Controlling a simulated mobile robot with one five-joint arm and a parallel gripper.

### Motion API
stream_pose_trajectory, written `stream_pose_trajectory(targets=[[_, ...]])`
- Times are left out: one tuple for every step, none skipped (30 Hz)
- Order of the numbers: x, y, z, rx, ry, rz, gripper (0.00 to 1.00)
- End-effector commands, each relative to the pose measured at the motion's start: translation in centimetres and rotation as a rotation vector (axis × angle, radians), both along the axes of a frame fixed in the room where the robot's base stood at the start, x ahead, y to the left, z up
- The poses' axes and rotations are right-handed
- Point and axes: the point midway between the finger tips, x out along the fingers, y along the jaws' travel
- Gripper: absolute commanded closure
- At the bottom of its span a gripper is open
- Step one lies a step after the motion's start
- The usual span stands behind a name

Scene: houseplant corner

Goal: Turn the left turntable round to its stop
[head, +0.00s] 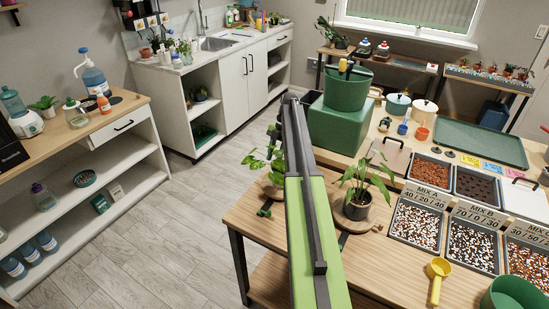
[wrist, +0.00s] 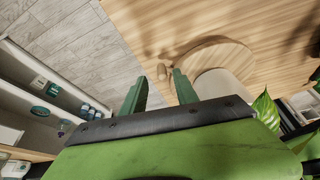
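In the wrist view a round wooden turntable (wrist: 212,48) lies on the table near its edge, with a paler round patch on it. A small wooden peg (wrist: 162,72) stands at its left rim. My gripper (wrist: 160,78) is open, its two green fingers apart, and the peg shows in the gap between their tips; I cannot tell how far below it is. In the head view my arm hides most of the left turntable and my gripper. A leafy plant (head: 258,164) shows left of the arm. Another potted plant (head: 357,205) stands right of it on a second wooden turntable (head: 349,228).
Labelled mix trays (head: 417,224), a yellow scoop (head: 438,272) and a green pot (head: 512,293) are on the table at right. A green planter (head: 346,88) stands on a green block (head: 337,126) behind. Leaves (wrist: 265,108) hang close at right in the wrist view. The floor at left is clear.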

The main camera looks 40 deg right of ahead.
Motion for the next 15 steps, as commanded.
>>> stream_pose_trajectory(targets=[[0.1,-0.4,1.6,0.0,0.0,-0.001,0.64],[0.2,-0.6,2.2,0.0,0.0,-0.001,0.64],[0.3,-0.9,3.1,0.0,0.0,0.0,0.64],[0.4,-1.2,3.7,0.0,-0.001,0.0,0.64],[0.4,-1.4,4.4,0.0,-0.001,0.0,0.64],[0.5,-1.8,5.4,0.0,-0.001,0.0,0.64],[0.6,-2.1,6.0,0.0,-0.001,0.0,0.64],[0.6,-2.3,6.7,0.0,-0.001,0.0,0.64],[0.7,-2.7,7.6,0.0,-0.002,-0.001,0.64],[0.8,-2.9,8.2,0.0,-0.002,-0.001,0.64],[0.9,-3.2,8.7,0.0,-0.002,-0.001,0.64],[0.9,-3.4,9.2,0.0,-0.002,-0.001,0.64],[1.0,-3.6,9.6,0.0,-0.002,-0.001,0.64],[1.0,-3.7,9.8,0.0,-0.002,-0.001,0.64],[1.0,-3.8,9.9,0.0,-0.002,-0.001,0.64]])
